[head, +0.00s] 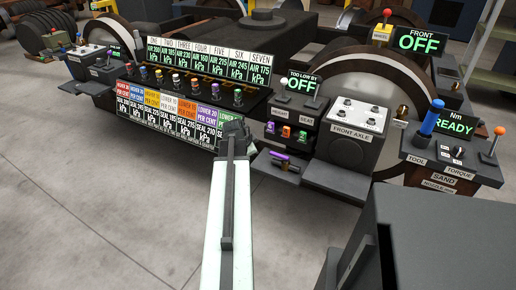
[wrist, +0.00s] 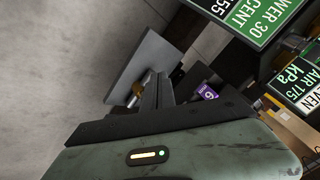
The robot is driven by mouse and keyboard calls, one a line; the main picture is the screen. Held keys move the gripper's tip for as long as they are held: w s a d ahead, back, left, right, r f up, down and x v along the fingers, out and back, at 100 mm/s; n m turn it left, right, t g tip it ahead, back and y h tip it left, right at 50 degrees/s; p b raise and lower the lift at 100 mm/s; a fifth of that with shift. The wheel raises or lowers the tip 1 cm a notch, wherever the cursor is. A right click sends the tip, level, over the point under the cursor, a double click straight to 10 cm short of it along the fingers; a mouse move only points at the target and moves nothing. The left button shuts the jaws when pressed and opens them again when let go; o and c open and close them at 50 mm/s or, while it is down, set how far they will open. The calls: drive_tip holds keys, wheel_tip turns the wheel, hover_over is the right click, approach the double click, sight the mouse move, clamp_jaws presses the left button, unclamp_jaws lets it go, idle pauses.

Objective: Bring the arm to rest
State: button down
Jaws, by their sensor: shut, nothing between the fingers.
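My arm (head: 228,225), pale with a dark strip along it, reaches up from the bottom middle of the head view. My gripper (head: 235,130) is at its far end, in front of the lower right part of the seven-column panel (head: 175,113). The fingertips are small and dark there. In the wrist view my gripper (wrist: 158,88) shows as two dark fingers close together, with nothing seen between them. A grey plate (wrist: 145,62) and a purple tag (wrist: 208,92) lie beyond the fingers. Whether the fingers touch anything is hard to tell.
Right of my gripper are a small shelf with a purple-handled item (head: 280,155), the front axle box (head: 352,130) and the torque stand (head: 455,155) with its blue handle. A large dark block (head: 440,230) fills the lower right. Concrete floor (head: 90,220) at the lower left is clear.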

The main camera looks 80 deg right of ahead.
drive_tip(key=shift+w+a+r, duration=0.1)
drive_tip(key=shift+w, duration=0.05)
idle(0.4)
